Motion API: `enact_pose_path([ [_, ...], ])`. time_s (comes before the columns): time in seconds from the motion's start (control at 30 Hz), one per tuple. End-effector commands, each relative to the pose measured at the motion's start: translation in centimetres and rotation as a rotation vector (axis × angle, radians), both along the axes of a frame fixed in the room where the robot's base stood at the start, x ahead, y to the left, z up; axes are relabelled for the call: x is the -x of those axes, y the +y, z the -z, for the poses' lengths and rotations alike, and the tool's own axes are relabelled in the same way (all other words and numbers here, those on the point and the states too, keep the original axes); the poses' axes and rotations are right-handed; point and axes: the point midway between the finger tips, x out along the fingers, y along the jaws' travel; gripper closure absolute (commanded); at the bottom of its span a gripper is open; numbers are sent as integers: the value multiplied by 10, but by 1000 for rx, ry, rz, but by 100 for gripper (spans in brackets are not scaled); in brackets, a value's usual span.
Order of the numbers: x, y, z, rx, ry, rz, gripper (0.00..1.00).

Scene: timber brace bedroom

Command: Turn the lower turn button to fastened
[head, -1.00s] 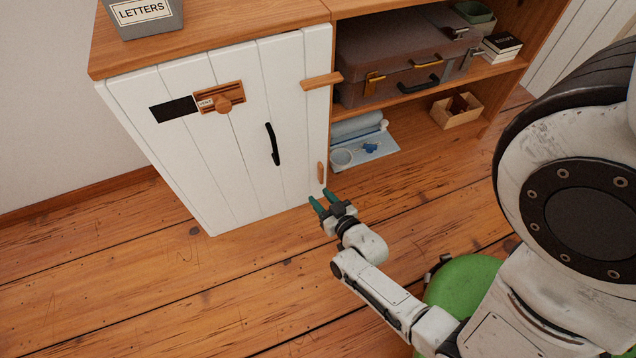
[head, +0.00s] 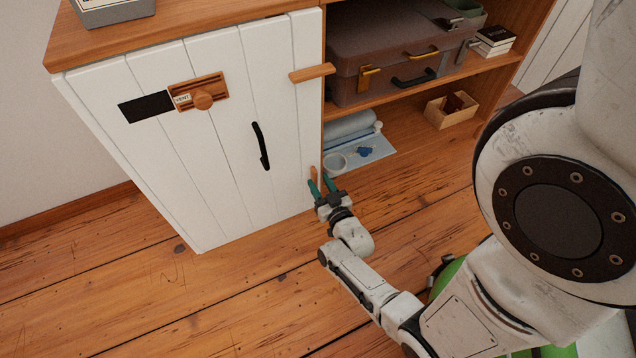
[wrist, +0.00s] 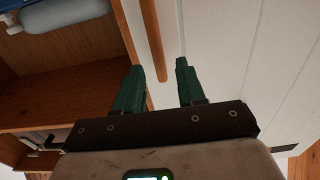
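The lower turn button (head: 314,174) is a small wooden bar near the bottom right edge of the white cabinet door (head: 218,140). It stands upright, along the door's edge. In the wrist view the button (wrist: 152,40) runs from the top edge down to between the green fingers. My gripper (head: 322,187) is open at the button's lower end, with the fingertips (wrist: 161,66) on either side of its line. I cannot tell whether they touch it. The upper turn button (head: 312,73) lies roughly level across the door's edge.
A black handle (head: 261,146) and a wooden vent slider (head: 200,93) are on the door. The open shelves to the right hold a suitcase (head: 385,55), a rolled blue mat (head: 350,128) and a small wooden box (head: 451,109). The floor in front is clear.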

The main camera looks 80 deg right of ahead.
Motion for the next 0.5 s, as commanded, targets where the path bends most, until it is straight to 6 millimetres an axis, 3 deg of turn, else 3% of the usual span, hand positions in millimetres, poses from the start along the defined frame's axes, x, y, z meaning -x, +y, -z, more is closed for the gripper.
enact_pose_path([
  [0.2, -11, -13, 0, 0, 0, 0, 61],
  [0.5, -12, -14, 0, -1, 1, 0, 61],
])
